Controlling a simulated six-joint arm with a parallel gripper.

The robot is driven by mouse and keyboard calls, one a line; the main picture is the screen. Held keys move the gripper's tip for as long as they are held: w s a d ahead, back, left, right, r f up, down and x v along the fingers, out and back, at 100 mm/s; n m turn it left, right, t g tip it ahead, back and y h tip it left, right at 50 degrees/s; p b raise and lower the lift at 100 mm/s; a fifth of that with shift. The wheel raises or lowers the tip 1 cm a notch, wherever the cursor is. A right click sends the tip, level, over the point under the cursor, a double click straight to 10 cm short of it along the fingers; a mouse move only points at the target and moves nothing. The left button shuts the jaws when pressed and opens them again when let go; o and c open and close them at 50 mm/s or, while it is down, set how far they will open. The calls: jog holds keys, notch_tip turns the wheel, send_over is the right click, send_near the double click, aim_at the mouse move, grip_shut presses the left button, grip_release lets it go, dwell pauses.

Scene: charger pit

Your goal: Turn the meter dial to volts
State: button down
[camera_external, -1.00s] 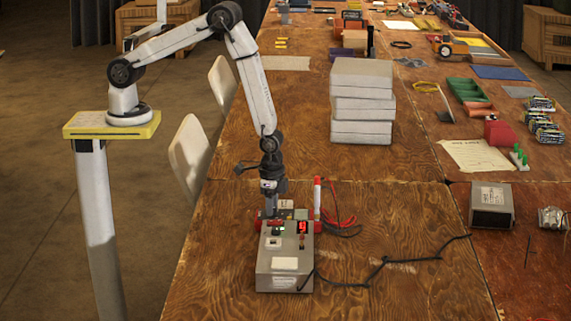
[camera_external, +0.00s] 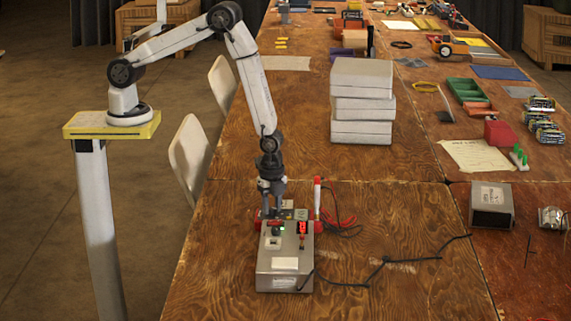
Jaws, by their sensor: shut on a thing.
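My gripper (camera_external: 275,223) points straight down over the box and is shut on the dial. The fingers largely cover the dial, so its pointer and setting cannot be read. A small green light shows just right of the fingertips.
A red-and-white upright marker-like stick (camera_external: 317,198) and a red cable (camera_external: 342,222) are close behind the box on the right. A black cable (camera_external: 420,257) runs right across the table. A stack of grey boxes (camera_external: 361,103) stands farther back.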

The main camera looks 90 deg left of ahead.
dwell(0.4)
jog(key=shift+c, duration=1.8)
grip_release()
jog(key=shift+r, duration=0.1)
jog(key=shift+r, duration=3.8)
jog(key=shift+r, duration=0.1)
jog(key=r, duration=0.1)
notch_tip(320, 180, up, 8)
jog(key=r+n+t, duration=0.1)
jog(key=n, duration=0.5)
send_over(272, 208)
jog(key=s+a, duration=0.4)
jog(key=s+a+r+n+t, duration=0.1)
jog(key=s+a+r+n, duration=0.1)
jog(key=s+r+n, duration=0.2)
jog(key=s+n, duration=0.1)
jog(key=s, duration=0.2)
jog(key=shift+s+a+r+n+t, duration=0.2)
jog(key=shift+a+r+n+t, duration=0.1)
jog(key=shift+a+r+n, duration=0.1)
